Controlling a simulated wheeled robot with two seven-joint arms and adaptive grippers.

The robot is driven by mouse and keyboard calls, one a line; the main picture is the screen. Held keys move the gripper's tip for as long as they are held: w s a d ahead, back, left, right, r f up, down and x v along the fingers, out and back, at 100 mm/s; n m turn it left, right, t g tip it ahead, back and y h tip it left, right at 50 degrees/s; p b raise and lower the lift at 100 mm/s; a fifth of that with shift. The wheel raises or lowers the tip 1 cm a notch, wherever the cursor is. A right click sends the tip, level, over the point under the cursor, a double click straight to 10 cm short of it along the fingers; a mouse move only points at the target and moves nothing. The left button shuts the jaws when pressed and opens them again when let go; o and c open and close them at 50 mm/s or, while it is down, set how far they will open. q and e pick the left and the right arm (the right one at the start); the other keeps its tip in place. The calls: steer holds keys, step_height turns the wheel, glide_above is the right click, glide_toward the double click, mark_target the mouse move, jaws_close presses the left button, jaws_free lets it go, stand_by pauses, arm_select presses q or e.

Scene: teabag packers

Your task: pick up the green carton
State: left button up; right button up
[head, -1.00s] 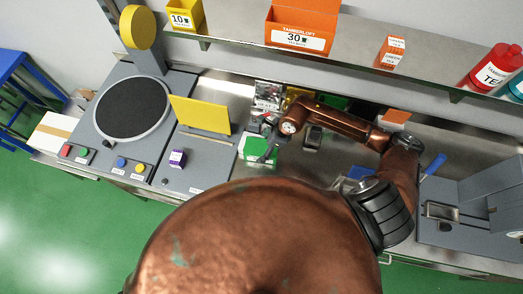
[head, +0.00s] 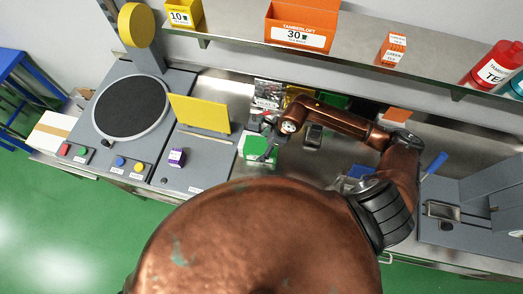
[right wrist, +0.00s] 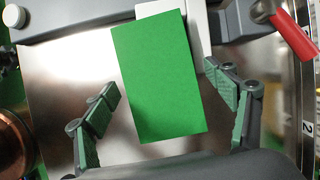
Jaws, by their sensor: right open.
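The green carton (head: 256,146) stands on the steel bench in the head view, beside the grey machine with the yellow flap. Its green top (right wrist: 158,78) fills the middle of the right wrist view, with a white part at its far end. My right gripper (head: 266,146) is over the carton in the head view and hides part of it. In the right wrist view the right gripper (right wrist: 165,100) is open, with one finger on each side of the carton. A gap shows at the left finger; the right finger is close to the carton's edge. My left gripper is not in view.
A grey machine with a round black plate (head: 131,107) and a yellow flap (head: 200,114) is at left. A shelf (head: 350,55) with cartons and bottles runs behind. A grey device (head: 470,205) stands at right.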

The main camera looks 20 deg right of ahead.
steer(key=shift+c, duration=0.6)
steer(key=c, duration=1.4)
